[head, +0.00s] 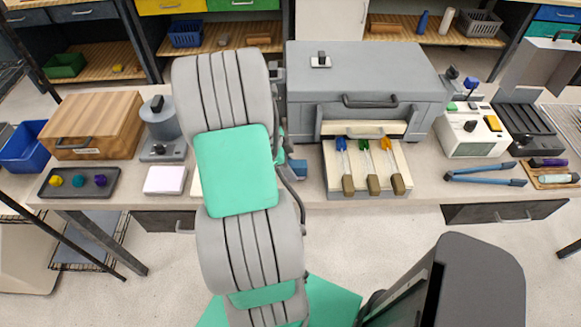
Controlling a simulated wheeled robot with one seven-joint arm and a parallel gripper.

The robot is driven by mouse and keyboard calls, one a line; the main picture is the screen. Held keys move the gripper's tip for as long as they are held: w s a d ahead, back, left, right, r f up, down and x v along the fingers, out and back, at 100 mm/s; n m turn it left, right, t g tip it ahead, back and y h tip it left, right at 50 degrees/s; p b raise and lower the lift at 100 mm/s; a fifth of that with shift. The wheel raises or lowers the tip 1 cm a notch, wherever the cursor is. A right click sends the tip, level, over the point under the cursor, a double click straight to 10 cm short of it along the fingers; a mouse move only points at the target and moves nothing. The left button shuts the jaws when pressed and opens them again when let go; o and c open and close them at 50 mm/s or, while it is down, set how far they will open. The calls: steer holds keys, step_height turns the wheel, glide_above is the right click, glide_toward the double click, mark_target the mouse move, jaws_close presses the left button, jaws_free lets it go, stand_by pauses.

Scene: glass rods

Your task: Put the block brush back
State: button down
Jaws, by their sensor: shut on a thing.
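My arm rises through the middle of the head view and covers part of the bench. My gripper is hidden behind it, so its fingers and anything in them do not show. A small blue block-like piece (298,168) peeks out just right of the arm, beside a dark curved part. I cannot tell whether it is the block brush or what it touches. No other thing is clearly the block brush. A wooden tray (558,186) at the far right bears a purple-ended tool (547,162) and a dark tool (557,178).
A grey kiln (362,75) stands at the back, with three coloured-tipped rods (366,165) in front. Blue tongs (486,180) lie to the right. A wooden box (95,125), a grey pot (160,120), a white pad (165,180) and a dark tray (79,192) occupy the left.

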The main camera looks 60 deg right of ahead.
steer(key=shift+f, duration=0.25)
steer(key=c, duration=1.1)
jaws_free()
steer(key=shift+r, duration=0.1)
steer(key=shift+o, duration=0.2)
